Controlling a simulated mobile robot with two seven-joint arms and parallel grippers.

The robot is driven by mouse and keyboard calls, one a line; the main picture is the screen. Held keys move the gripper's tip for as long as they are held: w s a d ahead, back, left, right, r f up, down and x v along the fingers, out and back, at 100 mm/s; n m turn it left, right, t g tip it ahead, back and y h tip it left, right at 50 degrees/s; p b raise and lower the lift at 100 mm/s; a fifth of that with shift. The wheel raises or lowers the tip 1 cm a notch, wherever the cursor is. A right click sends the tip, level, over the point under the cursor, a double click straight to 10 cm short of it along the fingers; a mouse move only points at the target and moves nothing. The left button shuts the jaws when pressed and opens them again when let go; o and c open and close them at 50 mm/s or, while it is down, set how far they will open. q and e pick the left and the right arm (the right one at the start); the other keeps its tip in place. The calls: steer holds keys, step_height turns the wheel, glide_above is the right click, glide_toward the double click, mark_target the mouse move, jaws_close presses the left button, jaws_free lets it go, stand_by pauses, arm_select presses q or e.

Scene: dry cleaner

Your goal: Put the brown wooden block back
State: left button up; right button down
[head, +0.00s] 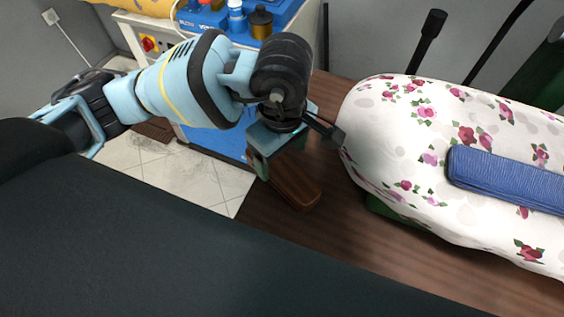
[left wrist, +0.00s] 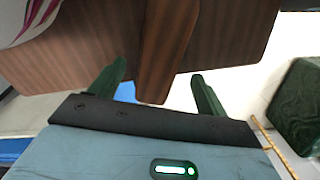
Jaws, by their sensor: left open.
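The brown wooden block (head: 297,184) lies on the brown wooden table top near its left edge in the head view. My left gripper (head: 272,150) is over the block's far end and partly hides it. In the left wrist view the block (left wrist: 166,50) shows between the two green fingers of my open left gripper (left wrist: 159,72), its end jutting past the table edge. I cannot tell whether either finger touches it. My right gripper is not in view.
A blue-topped unit with bottles (head: 262,22) is behind. The table's front part (head: 400,260) is bare. A dark green object (left wrist: 300,105) shows in the left wrist view.

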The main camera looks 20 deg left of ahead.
mark_target(282, 169)
arm_select(q)
step_height(282, 169, up, 6)
steer(key=shift+r, duration=0.25)
